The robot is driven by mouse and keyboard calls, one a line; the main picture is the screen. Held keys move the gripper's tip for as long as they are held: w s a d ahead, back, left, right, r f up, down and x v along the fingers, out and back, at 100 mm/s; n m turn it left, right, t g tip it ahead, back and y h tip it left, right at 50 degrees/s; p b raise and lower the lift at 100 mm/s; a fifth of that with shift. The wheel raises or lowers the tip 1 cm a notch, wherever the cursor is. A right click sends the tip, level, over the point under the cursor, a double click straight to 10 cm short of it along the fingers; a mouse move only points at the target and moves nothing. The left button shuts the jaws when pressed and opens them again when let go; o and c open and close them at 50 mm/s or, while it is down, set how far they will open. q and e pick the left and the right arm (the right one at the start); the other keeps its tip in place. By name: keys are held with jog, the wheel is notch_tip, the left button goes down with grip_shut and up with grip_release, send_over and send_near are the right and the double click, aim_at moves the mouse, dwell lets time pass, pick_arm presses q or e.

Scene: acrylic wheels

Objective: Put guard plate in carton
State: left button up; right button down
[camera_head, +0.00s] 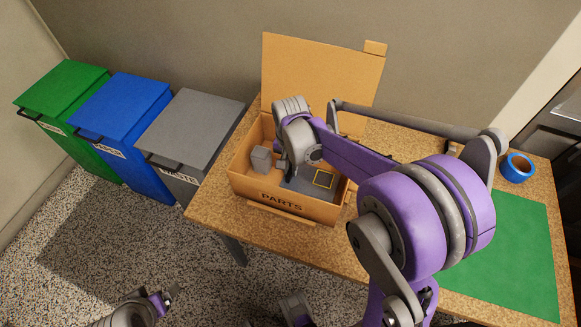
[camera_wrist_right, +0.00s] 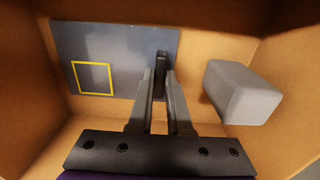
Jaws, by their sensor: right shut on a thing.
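The guard plate (camera_head: 303,186) is a flat blue-grey plate with a yellow square outline. It is inside the open cardboard carton (camera_head: 283,207) marked PARTS, low near the floor; I cannot tell whether it rests fully on it. In the right wrist view the plate (camera_wrist_right: 112,45) lies ahead of my right gripper (camera_wrist_right: 161,80), whose fingers are shut on its dark upright tab. In the head view the right gripper reaches down into the carton and its fingertips are hidden by the arm. My left gripper (camera_head: 166,298) is low at the bottom left, away from the table, too small to judge.
A light grey block (camera_head: 261,159) sits in the carton beside the plate; it also shows in the right wrist view (camera_wrist_right: 243,93). The carton's lid (camera_head: 320,75) stands up behind. A green mat (camera_head: 515,255) and blue tape roll (camera_head: 517,167) are at right. Bins stand left of the table.

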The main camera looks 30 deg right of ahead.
jog(key=c, duration=1.3)
grip_release()
jog(key=shift+f, duration=0.2)
jog(key=o, duration=0.5)
jog(key=shift+r, duration=0.1)
jog(key=shift+c, duration=0.2)
jog(key=shift+r, duration=0.5)
notch_tip(320, 180, up, 11)
jog(key=p, duration=0.1)
jog(key=shift+r, duration=0.2)
